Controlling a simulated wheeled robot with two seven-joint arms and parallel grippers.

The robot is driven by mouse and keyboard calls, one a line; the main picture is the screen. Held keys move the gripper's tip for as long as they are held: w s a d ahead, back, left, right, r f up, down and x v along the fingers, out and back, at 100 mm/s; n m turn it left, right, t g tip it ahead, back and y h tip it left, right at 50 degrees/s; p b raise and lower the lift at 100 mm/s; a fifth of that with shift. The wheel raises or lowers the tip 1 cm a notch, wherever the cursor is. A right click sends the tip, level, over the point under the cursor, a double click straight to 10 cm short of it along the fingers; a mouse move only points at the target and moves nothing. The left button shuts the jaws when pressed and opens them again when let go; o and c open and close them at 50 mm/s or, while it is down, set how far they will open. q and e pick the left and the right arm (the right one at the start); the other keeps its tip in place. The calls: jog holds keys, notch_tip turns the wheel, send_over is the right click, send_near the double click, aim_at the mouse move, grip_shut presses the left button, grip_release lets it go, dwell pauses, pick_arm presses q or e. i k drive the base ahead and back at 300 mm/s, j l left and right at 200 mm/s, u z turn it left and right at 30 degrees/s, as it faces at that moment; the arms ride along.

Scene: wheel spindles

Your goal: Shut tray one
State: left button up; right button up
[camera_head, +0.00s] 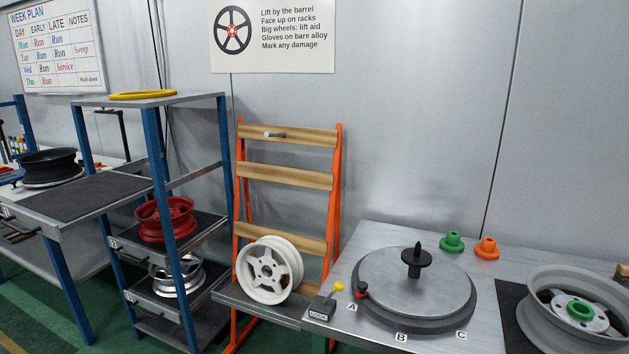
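A blue-posted rack (156,150) stands left of centre and holds several sliding trays. The uppermost tray (90,194), which I take as tray one, sticks far out of the rack to the left. Its dark mat is bare. A small label (5,212), too small to read surely, and a dark handle (18,236) show at its left end. The tray below (190,246) sits within the rack and bears a red wheel (166,219). The lowest tray (172,303) also sits within the rack and bears a silver wheel (176,272). Neither of my grippers is in view.
A yellow ring (143,95) lies on the rack's top shelf. A bench with a black wheel (48,164) stands behind the pulled-out tray. An orange stand (337,195) with a white wheel (268,271) and a turntable (414,288) are to the right.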

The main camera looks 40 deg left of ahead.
aim_at(50, 214)
jog(key=u, duration=2.7)
